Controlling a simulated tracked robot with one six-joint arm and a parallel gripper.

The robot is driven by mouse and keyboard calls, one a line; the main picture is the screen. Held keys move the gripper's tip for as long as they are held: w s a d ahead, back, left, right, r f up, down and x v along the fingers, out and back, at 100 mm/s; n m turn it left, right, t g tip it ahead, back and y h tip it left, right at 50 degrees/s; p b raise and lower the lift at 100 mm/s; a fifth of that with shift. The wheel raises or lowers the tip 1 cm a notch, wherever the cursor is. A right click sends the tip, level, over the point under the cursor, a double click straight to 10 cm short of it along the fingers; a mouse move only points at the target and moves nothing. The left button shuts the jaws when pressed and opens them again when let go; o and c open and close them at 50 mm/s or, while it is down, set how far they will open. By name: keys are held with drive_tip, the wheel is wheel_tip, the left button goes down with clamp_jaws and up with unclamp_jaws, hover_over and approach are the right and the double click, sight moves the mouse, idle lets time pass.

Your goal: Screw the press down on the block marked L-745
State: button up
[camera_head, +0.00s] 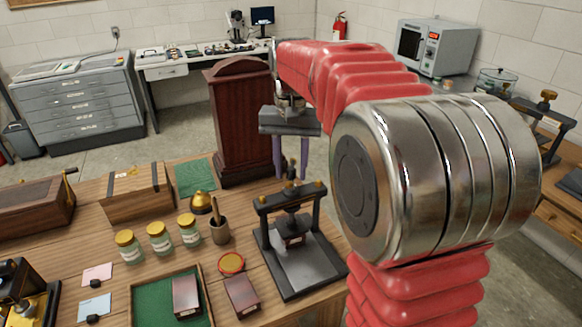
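A black press (268,222) with brass knobs on its posts stands on the wooden table, on a dark base plate. A small dark block with a reddish label (295,240) sits under its crossbar; the lettering is too small to read. My gripper (290,172) points down above the press, its two purple fingers apart. Dark upright parts at the top of the press screw (292,172) show between the fingers; I cannot tell whether they touch. Two dark red blocks lie nearby, one in the green-lined tray (140,310) and one beside it (241,297).
Left of the press stand a brush cup (220,232), several brass-lidded jars (160,238), a brass bell (201,201) and a wooden box (137,193). A tall dark wooden case (240,125) stands close behind. Another press (545,115) stands on the right-hand bench.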

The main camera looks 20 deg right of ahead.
sight(290, 174)
drive_tip(key=shift+r, duration=0.1)
wheel_tip(290, 174, up, 14)
drive_tip(key=shift+f, duration=0.25)
idle(0.6)
idle(0.4)
drive_tip(key=s+a+f+n+t, duration=0.2)
drive_tip(key=s+a+f, duration=0.3)
drive_tip(key=s+f, duration=0.4)
drive_tip(key=s+a+f+n+t, duration=0.3)
drive_tip(key=s+f, duration=0.6)
drive_tip(key=s, duration=0.4)
drive_tip(key=shift+a+n+t, duration=0.3)
drive_tip(key=shift+a+n, duration=0.3)
drive_tip(key=shift+a, duration=0.5)
idle(0.5)
